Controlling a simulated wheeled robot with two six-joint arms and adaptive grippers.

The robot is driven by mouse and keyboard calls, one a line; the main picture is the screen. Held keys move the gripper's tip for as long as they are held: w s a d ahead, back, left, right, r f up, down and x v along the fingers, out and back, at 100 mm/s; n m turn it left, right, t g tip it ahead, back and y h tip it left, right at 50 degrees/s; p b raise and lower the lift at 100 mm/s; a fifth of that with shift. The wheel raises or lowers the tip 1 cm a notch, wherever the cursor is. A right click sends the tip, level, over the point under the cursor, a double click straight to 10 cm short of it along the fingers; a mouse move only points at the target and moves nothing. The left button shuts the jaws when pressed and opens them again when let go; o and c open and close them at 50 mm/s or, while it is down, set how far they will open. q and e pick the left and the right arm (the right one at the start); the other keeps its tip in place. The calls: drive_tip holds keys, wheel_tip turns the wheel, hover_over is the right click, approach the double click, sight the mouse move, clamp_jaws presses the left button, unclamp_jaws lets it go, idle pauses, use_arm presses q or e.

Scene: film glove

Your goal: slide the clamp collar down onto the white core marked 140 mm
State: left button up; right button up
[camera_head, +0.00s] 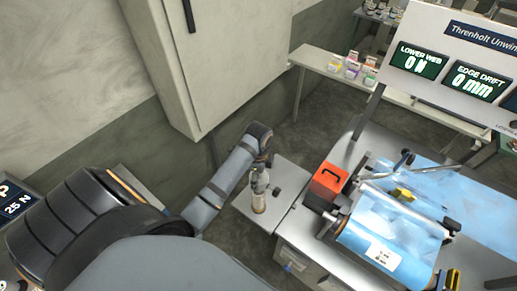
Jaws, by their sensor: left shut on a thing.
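My left arm reaches in from the lower left, and its gripper (260,185) points down over a small grey side table (274,214). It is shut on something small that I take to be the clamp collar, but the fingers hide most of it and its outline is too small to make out. Directly below the fingers a pale upright cylinder (258,206), seemingly the white core, stands on the table. No 140 mm marking can be read. I cannot tell whether the collar touches the core or is around it. My right gripper is not in view.
A display panel (455,70) rises at upper right. A back bench (326,58) holds several small containers. A tall pale cabinet stands behind my arm.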

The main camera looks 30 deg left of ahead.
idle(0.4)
use_arm(q)
drive_tip(key=shift+f+b, duration=0.45)
drive_tip(key=shift+f, duration=0.45)
drive_tip(key=shift+f+b, duration=0.8)
drive_tip(key=shift+f, duration=1.1)
drive_tip(key=o, duration=1.7)
wheel_tip(320, 180, up, 8)
drive_tip(key=shift+f, duration=0.25)
